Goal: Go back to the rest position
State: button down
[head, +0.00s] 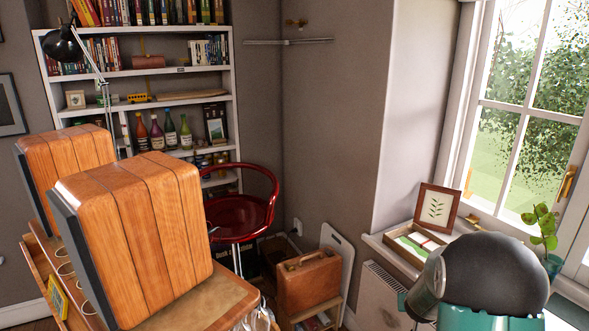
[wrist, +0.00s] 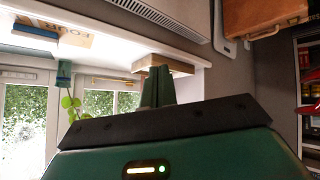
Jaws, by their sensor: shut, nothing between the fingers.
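My gripper (wrist: 158,88) shows in the wrist view as two green fingers close together, shut and empty. The fingers point toward the windowsill area, and the small wooden box on the sill shows just behind their tips. The wrist view appears upside down, with the sill along its top. In the head view, my arm's dark and teal links fill the lower right, in front of the window; the fingers cannot be made out there.
The sill carries an open wooden box (head: 415,243), a framed leaf picture (head: 437,209) and a plant (head: 544,228). A radiator (head: 384,292) hangs below. A brown briefcase (head: 309,281), a red stool (head: 241,214) and a bookcase (head: 138,73) stand left. Wooden speakers (head: 140,238) fill the near left.

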jog(key=s+a+r+n+y, duration=0.1)
jog(key=s+a+r+y, duration=0.1)
jog(key=s+a+r, duration=0.55)
jog(key=s+a+r+n+y, duration=0.1)
jog(key=s+a+r+y, duration=0.1)
jog(key=s+a+r, duration=0.55)
jog(key=s+a+r+g, duration=0.1)
jog(key=s+a+r, duration=0.2)
jog(key=s, duration=0.6)
jog(key=s+a+r+g, duration=0.1)
jog(key=s+a+r, duration=0.1)
jog(key=s+r, duration=0.3)
jog(key=s, duration=0.4)
jog(key=shift+s+a+r+n+g+y, duration=0.15)
jog(key=shift+a+n+g+y, duration=0.15)
jog(key=shift+a+g, duration=0.1)
jog(key=shift+d, duration=0.15)
